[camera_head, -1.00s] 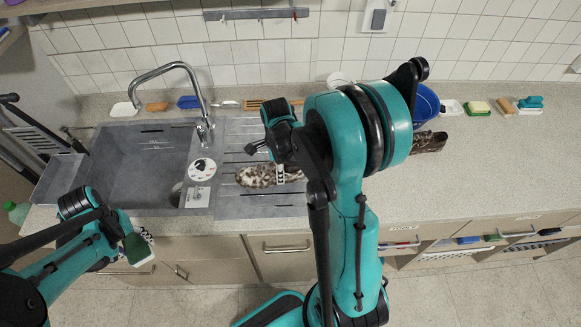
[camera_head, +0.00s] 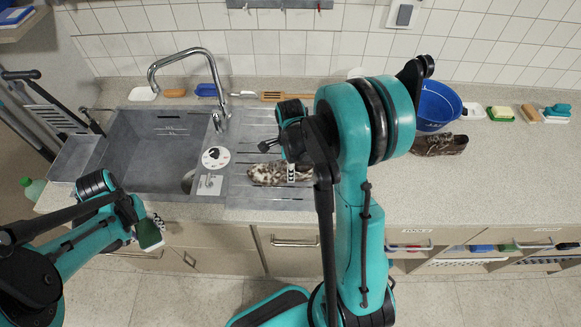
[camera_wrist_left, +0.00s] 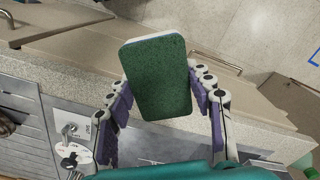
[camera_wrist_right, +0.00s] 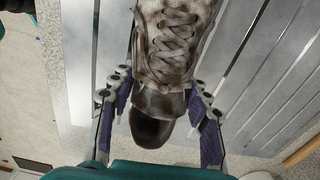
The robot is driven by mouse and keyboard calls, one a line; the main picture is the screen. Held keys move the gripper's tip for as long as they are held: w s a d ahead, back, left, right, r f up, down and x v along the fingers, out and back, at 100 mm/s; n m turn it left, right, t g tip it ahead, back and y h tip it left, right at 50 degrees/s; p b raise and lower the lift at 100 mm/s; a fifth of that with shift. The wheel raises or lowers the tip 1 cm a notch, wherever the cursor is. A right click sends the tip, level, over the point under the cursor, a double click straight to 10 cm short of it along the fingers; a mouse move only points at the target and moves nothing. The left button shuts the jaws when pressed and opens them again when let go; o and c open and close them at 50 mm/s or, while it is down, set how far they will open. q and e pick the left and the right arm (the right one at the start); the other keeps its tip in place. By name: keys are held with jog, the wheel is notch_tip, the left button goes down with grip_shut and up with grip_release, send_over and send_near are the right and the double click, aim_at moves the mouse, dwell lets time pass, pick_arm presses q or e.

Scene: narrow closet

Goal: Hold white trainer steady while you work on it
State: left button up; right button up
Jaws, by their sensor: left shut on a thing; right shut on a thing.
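The white trainer (camera_head: 268,173), heavily stained brown, lies on the grey drainboard right of the sink basin. My right gripper (camera_head: 292,172) is shut on it. In the right wrist view the fingers (camera_wrist_right: 162,100) stand on either side of the trainer's dark toe (camera_wrist_right: 155,130), with the laces beyond. My right arm hides part of the trainer in the head view. My left gripper (camera_head: 150,226) is shut on a green sponge (camera_head: 148,236) with a white backing, in front of the counter edge below the basin. The sponge also shows in the left wrist view (camera_wrist_left: 160,80).
The sink basin (camera_head: 155,155) and tap (camera_head: 188,60) are left of the trainer. A brown shoe (camera_head: 440,145) and a blue bowl (camera_head: 437,104) stand to the right, beyond my right arm. Small items line the wall. The front right counter (camera_head: 480,190) is clear.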

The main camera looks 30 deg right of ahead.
pick_arm(q)
jog(key=shift+f, duration=0.15)
pick_arm(e)
jog(key=shift+f, duration=0.15)
jog(key=o, duration=1.4)
